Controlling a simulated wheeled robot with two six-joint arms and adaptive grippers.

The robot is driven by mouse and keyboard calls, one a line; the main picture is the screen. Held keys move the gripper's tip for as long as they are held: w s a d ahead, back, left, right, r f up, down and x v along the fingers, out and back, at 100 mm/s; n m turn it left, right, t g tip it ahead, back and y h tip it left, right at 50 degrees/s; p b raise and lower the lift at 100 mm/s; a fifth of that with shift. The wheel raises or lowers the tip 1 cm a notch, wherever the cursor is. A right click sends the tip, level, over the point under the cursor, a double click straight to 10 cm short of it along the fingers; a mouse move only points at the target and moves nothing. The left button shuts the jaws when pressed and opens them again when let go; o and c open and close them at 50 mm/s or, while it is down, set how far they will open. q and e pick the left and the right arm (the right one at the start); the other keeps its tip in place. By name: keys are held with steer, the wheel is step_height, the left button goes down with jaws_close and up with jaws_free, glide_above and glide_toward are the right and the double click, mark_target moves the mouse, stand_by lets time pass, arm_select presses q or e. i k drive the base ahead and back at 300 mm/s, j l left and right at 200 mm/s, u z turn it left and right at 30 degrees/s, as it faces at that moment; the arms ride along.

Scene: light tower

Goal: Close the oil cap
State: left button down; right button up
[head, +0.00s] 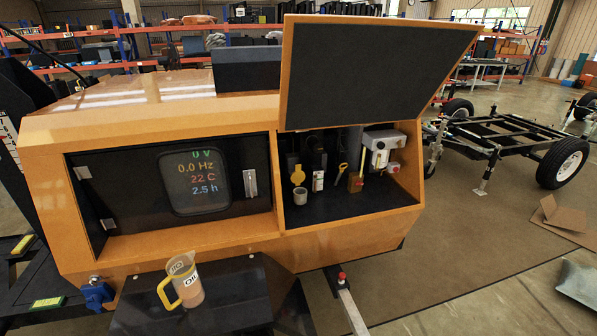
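The yellow oil cap (298,175) shows inside the open compartment of the orange machine, near its left side. It appears tilted up above and behind a short grey cylindrical filler neck (300,197), whose top looks uncovered. The cap is small in the view, so its hinge cannot be made out. Neither of my grippers is in view.
The compartment's lid (372,75) stands raised. Beside the cap are a small white-labelled part (318,181), a yellow-handled part (342,169) and a white unit (383,145). A jug labelled OIL (188,283) stands on a dark shelf in front. A display panel (195,180) is left.

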mark_target(297, 177)
steer(key=l, duration=0.45)
steer(key=k+l+u, duration=0.1)
steer(key=l, duration=0.35)
steer(key=k+l, duration=0.1)
steer(key=l, duration=0.35)
steer(key=k+l+u, duration=0.15)
steer(key=l, duration=0.7)
steer(key=i+l+u, duration=0.2)
steer(key=l, duration=0.6)
steer(key=i+l+u, duration=0.2)
steer(key=l, duration=0.65)
steer(key=l+u, duration=0.25)
steer(key=l, duration=0.55)
steer(key=i+l, duration=0.2)
steer(key=i+l+u, duration=0.15)
steer(key=l, duration=0.3)
steer(key=i+l, duration=0.3)
steer(key=i+l+u, duration=0.1)
steer(key=l, duration=0.3)
steer(key=i+l+u, duration=0.1)
steer(key=i+l, duration=0.4)
steer(key=l, duration=0.25)
steer(key=j+u, duration=0.05)
